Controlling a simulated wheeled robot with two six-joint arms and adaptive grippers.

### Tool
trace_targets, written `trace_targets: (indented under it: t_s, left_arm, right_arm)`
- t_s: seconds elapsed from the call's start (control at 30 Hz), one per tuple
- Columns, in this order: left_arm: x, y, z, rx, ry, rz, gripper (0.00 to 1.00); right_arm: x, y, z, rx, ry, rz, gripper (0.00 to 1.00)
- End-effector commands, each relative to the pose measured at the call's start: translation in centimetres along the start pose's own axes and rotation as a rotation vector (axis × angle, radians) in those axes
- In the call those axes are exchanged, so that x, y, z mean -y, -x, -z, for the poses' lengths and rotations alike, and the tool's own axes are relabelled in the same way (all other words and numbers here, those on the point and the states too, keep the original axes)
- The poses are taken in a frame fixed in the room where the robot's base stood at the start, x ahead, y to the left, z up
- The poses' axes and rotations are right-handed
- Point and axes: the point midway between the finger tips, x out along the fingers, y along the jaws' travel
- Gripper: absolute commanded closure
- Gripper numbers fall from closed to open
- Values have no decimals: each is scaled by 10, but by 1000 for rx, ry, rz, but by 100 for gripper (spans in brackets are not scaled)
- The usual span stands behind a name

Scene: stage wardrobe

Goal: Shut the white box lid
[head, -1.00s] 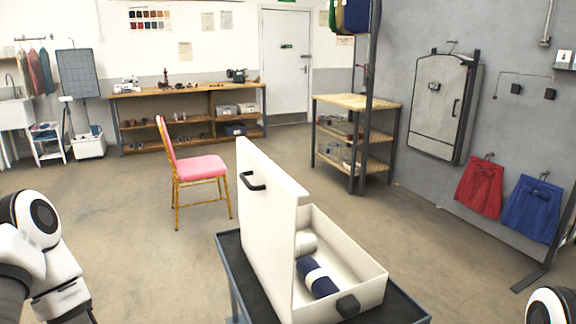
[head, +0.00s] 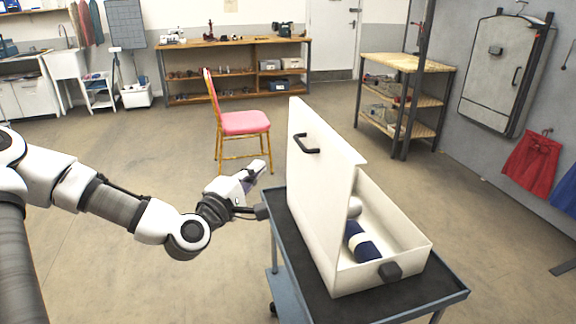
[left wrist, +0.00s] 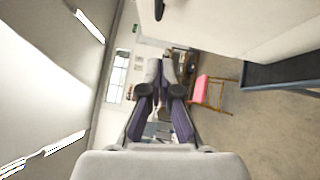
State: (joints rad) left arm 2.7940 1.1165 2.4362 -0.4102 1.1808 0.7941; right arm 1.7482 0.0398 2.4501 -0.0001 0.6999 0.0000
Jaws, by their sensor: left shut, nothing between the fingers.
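The white box (head: 398,262) stands on a dark-topped cart, with its lid (head: 325,200) raised nearly upright along its left side. The lid has a black handle (head: 306,143) on its outer face. Inside the box lie a dark blue roll with a pale band (head: 362,243) and a whitish rounded item (head: 354,206). My left gripper (head: 264,169) is shut and empty, to the left of the lid and apart from it. In the left wrist view its fingertips (left wrist: 166,65) are together, and the white lid (left wrist: 225,20) shows at the top. My right gripper is not in view.
The cart (head: 440,295) has a blue-grey rim. A gold chair with a pink seat (head: 243,122) stands behind the gripper. A shelf unit (head: 405,62) stands at the back right, and a long workbench (head: 235,43) at the back. The floor on the left is free.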

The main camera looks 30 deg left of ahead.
Motion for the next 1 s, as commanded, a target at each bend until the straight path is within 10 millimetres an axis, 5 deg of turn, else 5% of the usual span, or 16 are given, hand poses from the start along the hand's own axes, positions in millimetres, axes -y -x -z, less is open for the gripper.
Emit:
trace_targets:
  t_s: [0.33,0.5,1.0]
  left_arm:
    - [-2,-65,-3,5,-9,1,100]
    - [-3,-81,-21,6,-6,1,100]
    - [-2,-91,-30,3,1,0,100]
  right_arm:
    - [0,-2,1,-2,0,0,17]
    - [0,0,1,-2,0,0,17]
    - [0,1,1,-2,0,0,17]
